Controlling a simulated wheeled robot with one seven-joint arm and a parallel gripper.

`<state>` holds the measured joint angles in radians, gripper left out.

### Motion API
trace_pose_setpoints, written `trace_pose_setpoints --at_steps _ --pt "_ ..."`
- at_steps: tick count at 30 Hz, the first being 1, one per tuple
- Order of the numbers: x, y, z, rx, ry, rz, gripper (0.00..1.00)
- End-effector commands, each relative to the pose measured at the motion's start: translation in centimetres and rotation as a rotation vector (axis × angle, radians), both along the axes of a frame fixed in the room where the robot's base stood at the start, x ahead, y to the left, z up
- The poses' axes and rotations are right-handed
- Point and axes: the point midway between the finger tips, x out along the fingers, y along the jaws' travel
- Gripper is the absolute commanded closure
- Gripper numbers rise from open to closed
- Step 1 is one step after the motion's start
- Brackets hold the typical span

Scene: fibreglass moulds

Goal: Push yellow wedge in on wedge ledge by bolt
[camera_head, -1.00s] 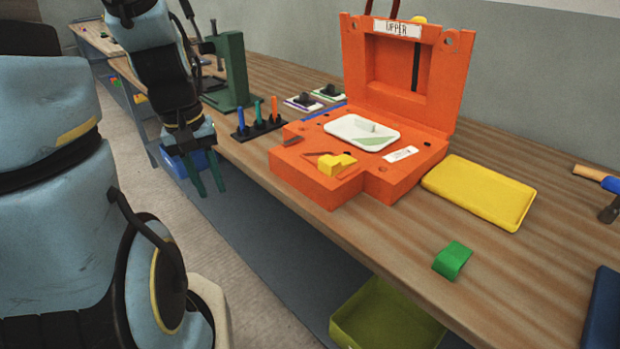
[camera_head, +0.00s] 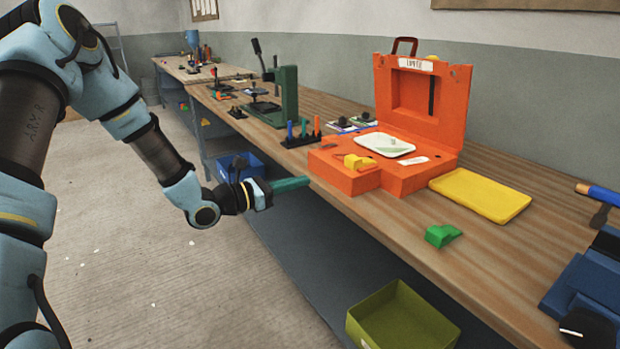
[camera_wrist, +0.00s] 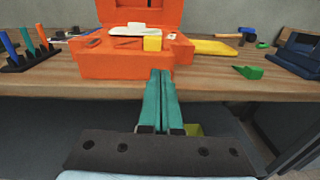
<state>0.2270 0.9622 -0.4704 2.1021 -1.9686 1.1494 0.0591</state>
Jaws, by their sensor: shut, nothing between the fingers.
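The yellow wedge (camera_head: 356,161) sits on a ledge at the near left of the open orange mould (camera_head: 400,184). It also shows in the wrist view (camera_wrist: 152,43), at the mould's front edge. The bolt beside it is too small to make out clearly. My gripper (camera_head: 308,182) has teal fingers, shut with nothing between them. It points level at the mould from the aisle side, just short of its near left face and apart from the wedge. In the wrist view the fingertips (camera_wrist: 161,73) lie below the wedge, in front of the mould.
A white tray (camera_head: 372,147) lies on the mould, under its upright lid (camera_head: 448,105). A yellow tray (camera_head: 482,196) is to the right and a green wedge (camera_head: 441,235) nearer. Coloured pegs (camera_head: 303,129) stand left of the mould. An olive bin (camera_head: 402,318) sits below the bench edge.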

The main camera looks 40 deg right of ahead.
Motion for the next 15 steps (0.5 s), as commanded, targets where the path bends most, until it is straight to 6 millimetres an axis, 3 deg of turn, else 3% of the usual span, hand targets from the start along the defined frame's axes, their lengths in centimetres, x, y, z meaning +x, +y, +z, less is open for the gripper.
trace_pose_setpoints --at_steps 8,15 --pt "0.5 -2.3 0.1 -0.020 0.031 0.035 1.00" --pt "0.1 -7.0 0.2 -0.019 0.030 0.033 1.00"
